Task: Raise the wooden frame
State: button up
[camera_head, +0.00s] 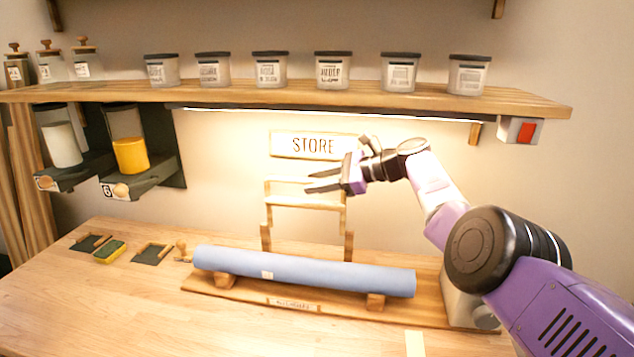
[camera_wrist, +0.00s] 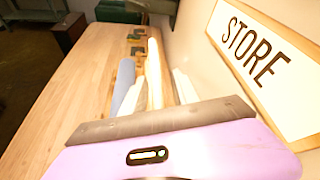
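The wooden frame (camera_head: 307,204) stands upright behind the blue roll, below the STORE sign, with stepped side posts and crossbars. My gripper (camera_head: 309,182) is at the upper right of the frame, its two fingers pointing left with a gap between them. In the wrist view a pale wooden bar (camera_wrist: 153,76) runs away from the camera between the two light fingers, which look apart. I cannot tell whether either finger touches the bar. The gripper hides the frame's upper right corner in the head view.
The blue roll (camera_head: 305,270) lies on a wooden stand (camera_head: 230,289) in front of the frame. The STORE sign (camera_head: 315,145) is on the wall just above my gripper. A shelf (camera_head: 370,99) with several jars hangs overhead. The table's front left (camera_head: 90,310) is clear.

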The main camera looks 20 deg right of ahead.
jog(key=shift+p+v, duration=0.45)
jog(key=shift+v, duration=3.45)
jog(key=shift+f, duration=0.15)
